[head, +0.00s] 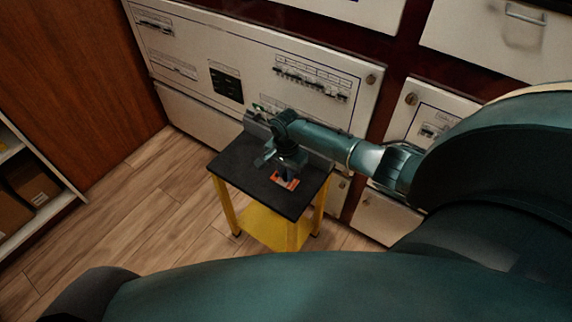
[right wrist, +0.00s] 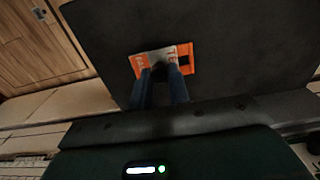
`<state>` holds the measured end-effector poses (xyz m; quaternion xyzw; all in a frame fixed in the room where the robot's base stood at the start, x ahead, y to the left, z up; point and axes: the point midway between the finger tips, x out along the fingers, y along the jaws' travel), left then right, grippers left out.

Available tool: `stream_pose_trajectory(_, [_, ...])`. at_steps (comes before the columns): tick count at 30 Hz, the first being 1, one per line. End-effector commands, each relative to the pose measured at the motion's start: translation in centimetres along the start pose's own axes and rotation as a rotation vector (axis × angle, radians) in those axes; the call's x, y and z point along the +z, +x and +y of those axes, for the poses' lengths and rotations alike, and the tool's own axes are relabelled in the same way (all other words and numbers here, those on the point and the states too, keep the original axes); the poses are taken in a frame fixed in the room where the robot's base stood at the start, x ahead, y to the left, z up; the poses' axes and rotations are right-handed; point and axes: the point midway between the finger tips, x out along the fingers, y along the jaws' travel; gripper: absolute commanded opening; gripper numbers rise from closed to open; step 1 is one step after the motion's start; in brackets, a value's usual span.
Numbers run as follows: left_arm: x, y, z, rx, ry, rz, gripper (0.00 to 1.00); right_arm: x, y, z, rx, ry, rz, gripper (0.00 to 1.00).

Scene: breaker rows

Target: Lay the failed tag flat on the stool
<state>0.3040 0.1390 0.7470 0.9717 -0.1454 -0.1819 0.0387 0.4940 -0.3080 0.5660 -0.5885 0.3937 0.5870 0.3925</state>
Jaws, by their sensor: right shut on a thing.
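The failed tag (head: 287,183) is a small orange and white card over the black top of the stool (head: 243,160). In the right wrist view the tag (right wrist: 140,64) shows its printed face with a dark patch near its right end. My right gripper (head: 284,175) points down over the stool and is shut on the tag; its fingers (right wrist: 162,76) hide part of the card. The tag looks about parallel to the stool top (right wrist: 240,50). I cannot tell whether it touches the top. My left gripper is not in view.
White breaker panels (head: 255,80) with rows of switches stand behind the stool. The stool has yellow legs and a yellow lower shelf (head: 262,226). A shelf with brown boxes (head: 30,185) is at the left. The wooden floor (head: 130,215) left of the stool is clear.

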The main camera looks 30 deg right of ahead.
Motion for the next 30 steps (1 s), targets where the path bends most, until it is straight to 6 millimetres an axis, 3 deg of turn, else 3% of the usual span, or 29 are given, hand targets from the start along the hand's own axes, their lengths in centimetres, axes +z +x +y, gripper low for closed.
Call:
stream_pose_trajectory(4, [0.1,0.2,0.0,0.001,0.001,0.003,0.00,0.0,0.4,0.0,0.000,0.000,-0.001,0.00])
stream_pose_trajectory(5, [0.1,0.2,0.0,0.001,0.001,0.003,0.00,0.0,0.4,0.0,-0.001,0.000,-0.001,0.19])
stream_pose_trajectory(14, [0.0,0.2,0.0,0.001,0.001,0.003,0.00,0.0,0.3,0.0,0.000,0.000,0.000,0.43])
stream_pose_trajectory(25, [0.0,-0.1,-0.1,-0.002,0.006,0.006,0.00,0.0,0.3,0.0,0.000,0.000,0.000,0.43])
stream_pose_trajectory(30, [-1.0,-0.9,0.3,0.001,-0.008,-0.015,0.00,-0.1,-3.5,-0.1,-0.004,-0.001,0.001,0.43])
